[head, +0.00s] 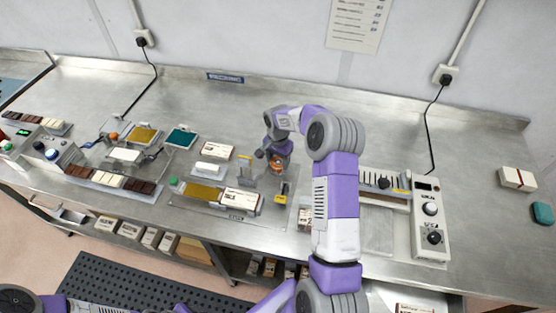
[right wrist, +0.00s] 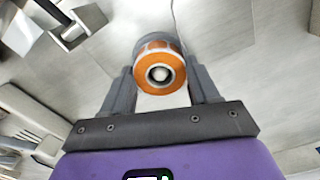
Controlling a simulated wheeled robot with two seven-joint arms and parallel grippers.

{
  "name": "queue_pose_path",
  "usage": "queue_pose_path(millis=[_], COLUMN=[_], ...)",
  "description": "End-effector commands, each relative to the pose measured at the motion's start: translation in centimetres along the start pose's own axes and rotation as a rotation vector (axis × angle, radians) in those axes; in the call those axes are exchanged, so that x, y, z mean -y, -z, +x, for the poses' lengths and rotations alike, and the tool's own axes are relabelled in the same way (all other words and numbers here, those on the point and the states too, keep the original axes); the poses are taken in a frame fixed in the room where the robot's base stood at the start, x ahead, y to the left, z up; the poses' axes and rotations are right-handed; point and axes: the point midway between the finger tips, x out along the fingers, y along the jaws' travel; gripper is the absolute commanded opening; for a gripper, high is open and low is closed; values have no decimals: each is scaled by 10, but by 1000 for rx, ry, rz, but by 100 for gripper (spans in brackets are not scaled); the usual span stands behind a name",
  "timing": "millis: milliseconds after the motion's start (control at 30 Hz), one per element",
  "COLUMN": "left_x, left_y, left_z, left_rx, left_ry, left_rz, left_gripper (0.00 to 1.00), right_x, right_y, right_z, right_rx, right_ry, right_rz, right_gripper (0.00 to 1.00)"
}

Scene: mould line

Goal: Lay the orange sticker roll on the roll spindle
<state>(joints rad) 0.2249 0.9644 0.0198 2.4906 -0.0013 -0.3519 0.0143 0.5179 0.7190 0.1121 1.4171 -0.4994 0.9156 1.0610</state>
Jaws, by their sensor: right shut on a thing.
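The orange sticker roll (right wrist: 147,86) sits between the two fingers of my right gripper (right wrist: 162,76), with its round end and pale centre facing the wrist camera. In the head view the roll (head: 277,166) shows as a small orange patch under the right gripper (head: 277,158), over the middle of the bench. The gripper is shut on the roll. I cannot tell whether the roll touches anything below it. The roll spindle cannot be made out for certain. Parts of my left arm show at the bottom of the head view, but its gripper is out of frame.
A small grey stand (head: 246,166) is just left of the roll. A control unit with dials (head: 430,225) stands at the right. The back of the bench (head: 215,105) is clear.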

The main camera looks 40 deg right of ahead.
Motion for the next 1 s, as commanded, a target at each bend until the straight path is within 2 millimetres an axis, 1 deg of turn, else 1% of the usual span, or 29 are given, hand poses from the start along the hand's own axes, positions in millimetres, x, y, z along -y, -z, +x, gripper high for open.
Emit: queue_pose_path(millis=[233, 267, 400, 433, 467, 767, 867, 1000], left_x=[0, 0, 0, 0, 0, 0, 0, 0], left_y=[0, 0, 0, 0, 0, 0, 0, 0], left_z=[0, 0, 0, 0, 0, 0, 0, 0], left_rx=[0, 0, 0, 0, 0, 0, 0, 0], left_ry=[0, 0, 0, 0, 0, 0, 0, 0], left_rz=[0, 0, 0, 0, 0, 0, 0, 0], left_gripper=[43, 43, 43, 43, 43, 43, 43, 43], right_x=[0, 0, 0, 0, 0, 0, 0, 1], right_y=[0, 0, 0, 0, 0, 0, 1, 0], right_z=[0, 0, 0, 0, 0, -3, -13, -37], right_rx=[0, 0, 0, 0, 0, 0, -3, -3], right_ry=[0, 0, 0, 0, 0, 0, 3, 4], right_rz=[1, 1, 1, 1, 1, 1, 2, 1], right_gripper=[30, 61, 83, 87, 90, 90, 90, 90])
